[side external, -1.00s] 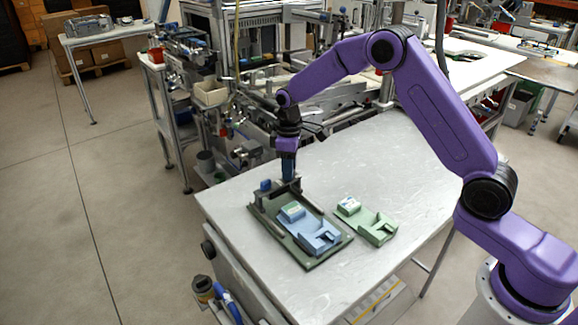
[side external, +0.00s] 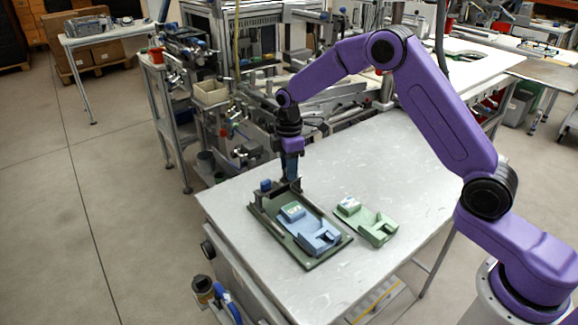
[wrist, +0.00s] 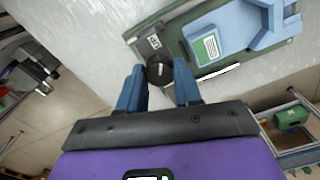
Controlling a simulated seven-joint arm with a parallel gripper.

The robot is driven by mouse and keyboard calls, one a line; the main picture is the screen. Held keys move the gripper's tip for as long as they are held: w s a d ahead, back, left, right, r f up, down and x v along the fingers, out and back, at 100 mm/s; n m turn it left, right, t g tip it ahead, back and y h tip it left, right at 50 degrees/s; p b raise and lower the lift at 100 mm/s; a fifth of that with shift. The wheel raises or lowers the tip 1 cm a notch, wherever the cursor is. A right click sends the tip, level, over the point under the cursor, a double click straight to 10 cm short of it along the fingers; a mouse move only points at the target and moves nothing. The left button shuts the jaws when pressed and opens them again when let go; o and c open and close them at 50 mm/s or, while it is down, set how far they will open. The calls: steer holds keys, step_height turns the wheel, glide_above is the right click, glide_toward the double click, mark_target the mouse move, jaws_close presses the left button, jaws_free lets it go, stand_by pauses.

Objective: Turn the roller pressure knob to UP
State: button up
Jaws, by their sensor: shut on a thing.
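The roller pressure knob (wrist: 159,76) is round and black with a pale pointer mark, at the edge of the dark green fixture plate (side external: 312,264). A small label (wrist: 153,42) sits beside it; I cannot read it surely. My gripper (wrist: 158,66) has its blue fingers on both sides of the knob, shut on it. In the side view my gripper (side external: 290,180) points straight down at the back end of the plate, and its fingers hide the knob. A light blue cassette-like part (side external: 318,238) with a pale label lies on the plate.
A light green part (side external: 377,229) lies on the table right of the plate. The grey table (side external: 400,160) is clear behind and to the right.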

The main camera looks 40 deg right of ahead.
steer(key=shift+r, duration=0.1)
steer(key=o, duration=1)
steer(key=shift+o, duration=0.2)
step_height(320, 180, up, 17)
steer(key=shift+r, duration=0.2)
steer(key=shift+s+a, duration=0.1)
